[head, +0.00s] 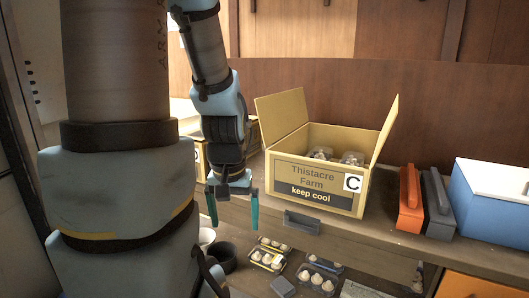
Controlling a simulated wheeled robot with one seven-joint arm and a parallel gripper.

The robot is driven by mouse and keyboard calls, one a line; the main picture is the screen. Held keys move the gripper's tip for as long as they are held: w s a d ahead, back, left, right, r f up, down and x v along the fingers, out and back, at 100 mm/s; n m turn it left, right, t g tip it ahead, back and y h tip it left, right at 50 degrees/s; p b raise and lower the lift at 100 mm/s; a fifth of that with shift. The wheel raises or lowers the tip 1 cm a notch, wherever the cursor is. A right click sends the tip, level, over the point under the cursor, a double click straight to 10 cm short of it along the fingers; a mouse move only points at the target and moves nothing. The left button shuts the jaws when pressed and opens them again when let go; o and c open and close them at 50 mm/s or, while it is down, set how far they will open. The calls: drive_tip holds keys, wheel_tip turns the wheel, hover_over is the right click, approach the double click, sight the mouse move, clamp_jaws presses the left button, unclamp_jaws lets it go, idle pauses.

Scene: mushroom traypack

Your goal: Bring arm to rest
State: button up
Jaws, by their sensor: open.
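My gripper (233,210) hangs from my arm near the middle of the head view, with its two teal fingers apart and nothing between them. It is in front of the shelf edge, to the left of an open cardboard box (288,174) marked "Thistacre Farm keep cool" and "C". The box's flaps stand up, and packs of mushrooms (351,158) show inside it. My arm links cover much of the left side of the view.
A second box (199,160) stands behind my arm, mostly hidden. An orange case (410,200), a grey case (438,205) and a blue bin with a white lid (490,205) stand to the right. Below lie mushroom trays (318,280) and a dark pot (222,256).

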wheel_tip(320, 180, up, 22)
drive_tip(key=p, duration=1.9)
drive_tip(key=shift+c, duration=0.2)
